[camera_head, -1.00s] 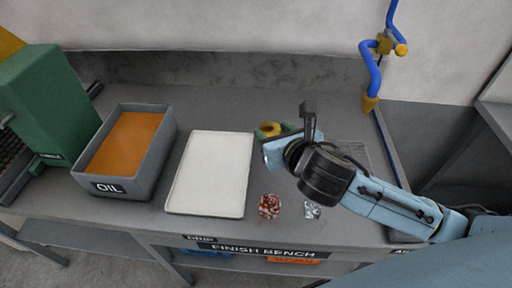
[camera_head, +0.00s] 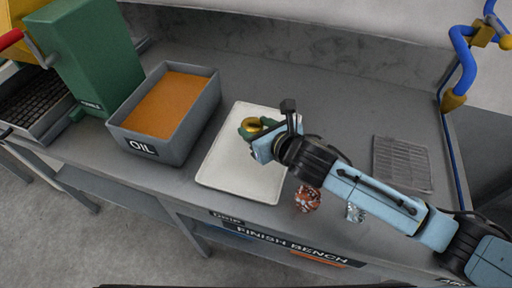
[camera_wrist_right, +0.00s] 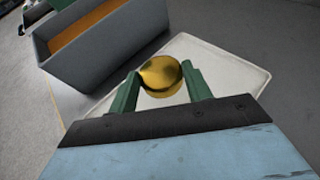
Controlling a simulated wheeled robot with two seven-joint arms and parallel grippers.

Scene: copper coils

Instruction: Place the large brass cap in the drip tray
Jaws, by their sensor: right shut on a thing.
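The large brass cap (camera_head: 254,125) is a round golden piece held between the green fingers of my right gripper (camera_head: 250,130). In the right wrist view the cap (camera_wrist_right: 161,76) sits between both fingertips (camera_wrist_right: 162,86), and the gripper is shut on it. The white drip tray (camera_head: 232,178) lies flat on the bench, and the cap is over its upper part. I cannot tell whether the cap touches the tray. The gripper and forearm hide the tray's right side. My left gripper is not in view.
A grey bin marked OIL (camera_head: 192,125) with orange liquid stands left of the tray. A crumpled red-brown piece (camera_head: 307,200) and a silvery one (camera_head: 355,212) lie near the bench's front. A wire rack (camera_head: 402,163) lies at right. A blue hose (camera_head: 462,60) rises at far right.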

